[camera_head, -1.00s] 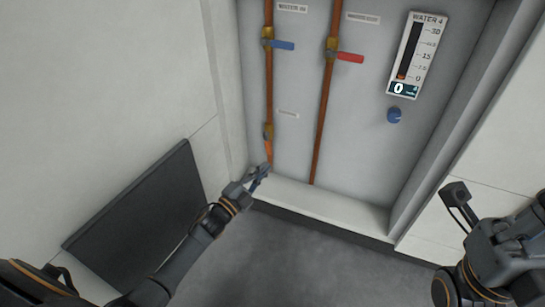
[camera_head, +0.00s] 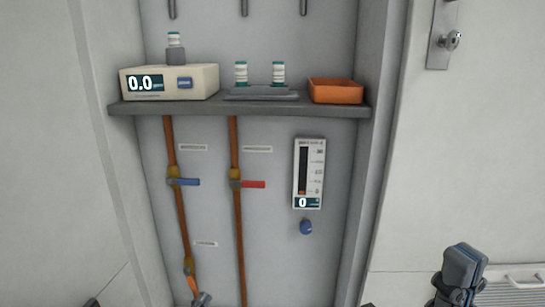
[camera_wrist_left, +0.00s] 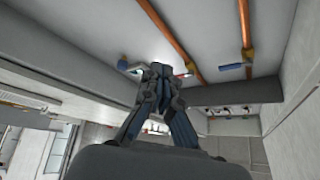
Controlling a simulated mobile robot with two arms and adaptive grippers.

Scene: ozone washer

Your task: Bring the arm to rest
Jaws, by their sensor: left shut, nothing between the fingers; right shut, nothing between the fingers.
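My left gripper (camera_head: 203,299) shows at the bottom edge of the head view, below a brass fitting (camera_head: 188,267) on the left copper pipe (camera_head: 180,225). Whether it touches the orange part beneath that fitting I cannot tell. In the left wrist view its fingers (camera_wrist_left: 160,72) meet at the tips, with nothing between them. My right gripper (camera_head: 462,272) is at the bottom right of the head view, in front of the white wall, shut and empty. Most of both arms is out of view.
A shelf (camera_head: 240,108) carries a white meter reading 0.0 (camera_head: 170,82), small bottles (camera_head: 241,73) and an orange tray (camera_head: 336,91). Below are a blue lever (camera_head: 186,182), a red lever (camera_head: 253,184), a gauge (camera_head: 309,172) and a blue knob (camera_head: 306,227).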

